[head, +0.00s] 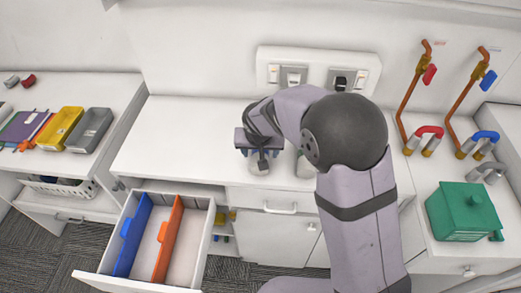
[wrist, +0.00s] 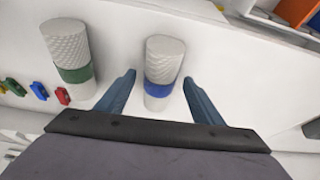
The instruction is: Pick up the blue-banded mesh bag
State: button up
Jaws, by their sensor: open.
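The blue-banded mesh bag (wrist: 163,58) is a pale grey, ribbed cylinder with a blue band low on it. In the wrist view it appears between my gripper's two blue fingers (wrist: 160,80), with a gap visible on each side. My gripper is open and nothing is held. In the head view my gripper (head: 258,150) is over the counter, and the lower part of a pale cylinder (head: 258,167) shows below it. My gripper hides its upper part.
A similar green-banded mesh bag (wrist: 67,50) stands to the left in the wrist view. An open drawer (head: 192,265) with blue and orange dividers juts out below the counter. The counter's left part (head: 165,140) is clear.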

jog(key=shift+p+x, duration=0.3)
jog(key=shift+x, duration=0.9)
jog(key=shift+c, duration=0.6)
jog(key=c, duration=1)
jog(key=shift+r, duration=0.1)
notch_tip(320, 180, up, 10)
jog(key=b, duration=0.2)
jog(key=shift+b, duration=0.35)
